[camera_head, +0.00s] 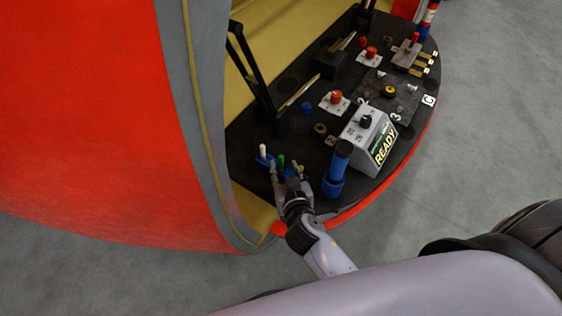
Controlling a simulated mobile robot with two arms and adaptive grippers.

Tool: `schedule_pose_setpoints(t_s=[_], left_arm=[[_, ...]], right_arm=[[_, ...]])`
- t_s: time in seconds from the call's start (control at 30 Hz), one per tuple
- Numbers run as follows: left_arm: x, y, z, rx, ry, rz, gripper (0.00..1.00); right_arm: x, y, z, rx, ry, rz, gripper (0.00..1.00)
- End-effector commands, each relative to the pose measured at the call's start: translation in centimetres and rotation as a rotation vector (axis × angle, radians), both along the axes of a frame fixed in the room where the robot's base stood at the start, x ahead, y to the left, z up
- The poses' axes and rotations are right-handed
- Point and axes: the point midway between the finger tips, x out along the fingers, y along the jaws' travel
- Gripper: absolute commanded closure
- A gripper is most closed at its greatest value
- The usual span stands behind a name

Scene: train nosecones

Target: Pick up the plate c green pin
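The green pin (281,159) stands at the lower left end of the black board (310,165), by a blue holder (266,161). A white-topped pin (263,150) stands just left of it. My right gripper (287,172) reaches in from the lower right. Its fingers look spread, close in front of the green pin, and partly hide the pin's lower part. I cannot tell whether they touch it. A label that looks like a C (429,100) is at the board's right edge. My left gripper is not in view.
A blue cylinder (336,172) stands upright just right of the gripper. A grey box marked READY (368,141) is beyond it. A black lever frame (262,80) and the red and grey shell wall (180,120) bound the left. Red knobs sit farther back.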

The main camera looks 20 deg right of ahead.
Motion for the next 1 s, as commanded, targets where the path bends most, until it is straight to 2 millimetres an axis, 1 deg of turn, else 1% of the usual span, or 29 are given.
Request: schedule_pose_setpoints(t_s=[0.13,0.3,0.43,0.7,1.0], left_arm=[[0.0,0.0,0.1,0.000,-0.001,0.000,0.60],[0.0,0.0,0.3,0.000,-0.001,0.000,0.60],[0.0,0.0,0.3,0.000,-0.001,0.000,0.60],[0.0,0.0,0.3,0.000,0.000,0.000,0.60],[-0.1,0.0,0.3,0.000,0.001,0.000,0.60]], right_arm=[[1.3,-0.2,-0.5,-0.002,-0.002,0.001,0.64],[3.9,-0.5,-1.5,-0.003,-0.002,0.000,0.64],[5.1,-0.7,-2.1,-0.002,-0.001,0.001,0.64],[5.4,-0.7,-2.3,0.000,0.000,0.000,0.64],[5.4,-0.7,-2.2,0.000,0.000,0.000,0.83]])
